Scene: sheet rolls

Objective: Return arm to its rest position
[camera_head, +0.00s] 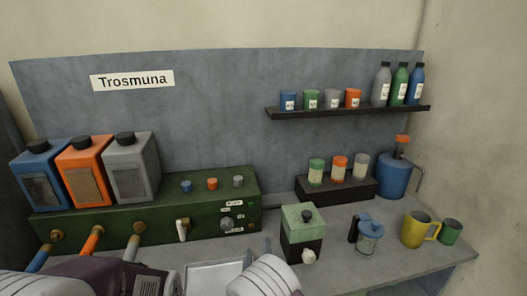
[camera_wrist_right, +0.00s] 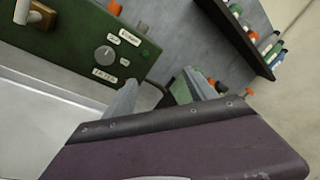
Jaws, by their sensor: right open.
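My right gripper (camera_wrist_right: 162,80) is open in the right wrist view, its two grey fingertips apart with nothing between them. Its purple body fills the bottom of that view. White and purple parts of my arms show along the bottom edge of the head view. The fingertips are not clear there. I do not see my left gripper's fingers.
A green dispenser (camera_head: 205,236) with taps and a dial carries blue, orange and grey tanks. A metal tray (camera_head: 213,268) lies before it. A green-black box (camera_head: 303,236), glass jug (camera_head: 369,240) and yellow mug (camera_head: 417,229) stand on the counter. A shelf (camera_head: 350,111) hangs behind.

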